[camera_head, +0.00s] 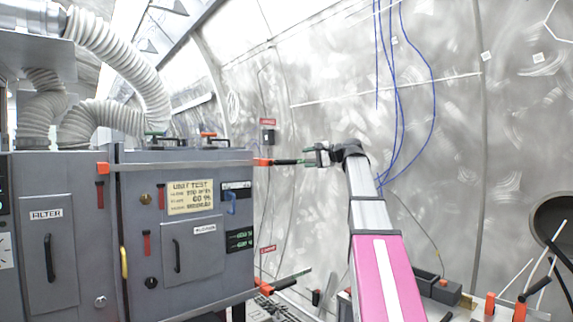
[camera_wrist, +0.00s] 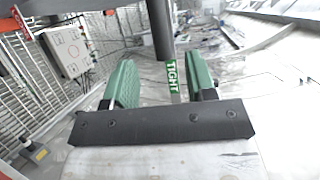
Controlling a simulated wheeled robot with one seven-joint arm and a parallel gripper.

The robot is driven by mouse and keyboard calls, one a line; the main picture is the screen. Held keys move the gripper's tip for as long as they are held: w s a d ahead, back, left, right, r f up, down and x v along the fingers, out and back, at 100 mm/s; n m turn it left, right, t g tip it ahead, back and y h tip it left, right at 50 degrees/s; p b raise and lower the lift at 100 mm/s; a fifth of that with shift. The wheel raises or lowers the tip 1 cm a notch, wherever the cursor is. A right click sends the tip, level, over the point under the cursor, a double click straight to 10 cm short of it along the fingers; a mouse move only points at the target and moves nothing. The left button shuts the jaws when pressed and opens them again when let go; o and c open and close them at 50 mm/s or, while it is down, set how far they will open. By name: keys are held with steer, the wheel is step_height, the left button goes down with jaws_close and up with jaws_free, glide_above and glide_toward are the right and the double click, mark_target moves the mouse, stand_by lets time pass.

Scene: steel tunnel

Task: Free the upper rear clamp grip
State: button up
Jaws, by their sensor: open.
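The upper rear clamp grip (camera_head: 285,162) is a dark bar that sticks out to the right from an orange-red clamp piece (camera_head: 263,162) at the cabinet's upper right corner. In the wrist view the dark grip (camera_wrist: 161,28) comes down from the top edge, with a green "TIGHT" label (camera_wrist: 172,73) near its end. My gripper (camera_head: 306,157) is open at the free end of the grip. Its two green fingers (camera_wrist: 163,65) stand on either side of the grip's end, with a visible gap on the left. Contact on the right side cannot be told.
The grey cabinet (camera_head: 200,235) fills the left, with a hose (camera_head: 125,50) above. A lower clamp bar (camera_head: 292,279) sticks out at its lower right corner. Blue cables (camera_head: 395,100) hang on the tunnel wall behind my arm. A grey box (camera_wrist: 68,45) shows in the wrist view.

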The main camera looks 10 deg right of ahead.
mark_target(289, 162)
steer(key=x, duration=1)
steer(key=shift+f, duration=0.1)
jaws_close()
